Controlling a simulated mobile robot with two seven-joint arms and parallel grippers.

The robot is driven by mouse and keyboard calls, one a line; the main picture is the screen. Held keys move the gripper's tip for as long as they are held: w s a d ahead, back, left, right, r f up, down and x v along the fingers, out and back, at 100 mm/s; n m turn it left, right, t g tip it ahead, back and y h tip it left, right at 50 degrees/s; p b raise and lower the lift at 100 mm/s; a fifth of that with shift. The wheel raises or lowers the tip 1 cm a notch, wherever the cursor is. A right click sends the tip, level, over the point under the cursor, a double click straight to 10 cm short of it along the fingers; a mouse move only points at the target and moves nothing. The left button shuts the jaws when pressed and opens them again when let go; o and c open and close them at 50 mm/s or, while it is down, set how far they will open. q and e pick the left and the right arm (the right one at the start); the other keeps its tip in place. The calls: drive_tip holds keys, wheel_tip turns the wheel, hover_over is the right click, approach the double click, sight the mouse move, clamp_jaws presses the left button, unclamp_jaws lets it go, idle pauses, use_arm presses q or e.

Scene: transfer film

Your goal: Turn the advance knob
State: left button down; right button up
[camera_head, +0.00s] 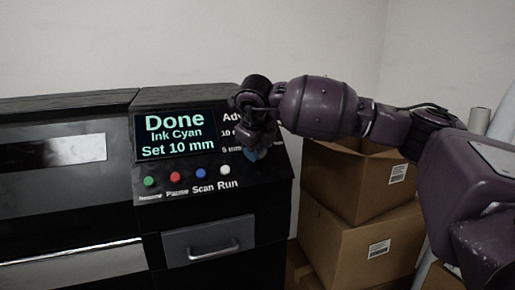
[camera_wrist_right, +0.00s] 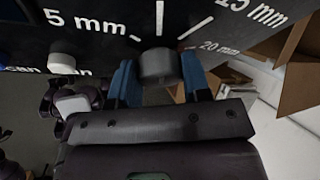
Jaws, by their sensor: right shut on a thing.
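The advance knob (camera_wrist_right: 158,66) is a grey round knob on the black control panel in the right wrist view. Its dial has white tick marks and the labels 5 mm, 15 mm and 20 mm. My right gripper (camera_wrist_right: 158,76) is shut on the knob, one blue finger on each side of it. In the head view my right gripper (camera_head: 254,148) reaches the panel's right side and hides the knob and part of the dial lettering. The screen (camera_head: 175,135) reads Done, Ink Cyan, Set 10 mm. My left gripper is not in view.
Green (camera_head: 149,181), red (camera_head: 175,177), blue (camera_head: 201,173) and white (camera_head: 225,170) buttons line the panel below the screen. A drawer with a handle (camera_head: 214,252) sits under them. Cardboard boxes (camera_head: 375,250) are stacked to the right of the machine.

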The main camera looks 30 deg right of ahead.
drive_tip(key=o, duration=0.9)
drive_tip(key=shift+r, duration=0.1)
drive_tip(key=v, duration=1)
drive_tip(key=shift+s+a+r+b, duration=0.15)
drive_tip(key=shift+r+b, duration=0.15)
drive_tip(key=shift+r, duration=0.05)
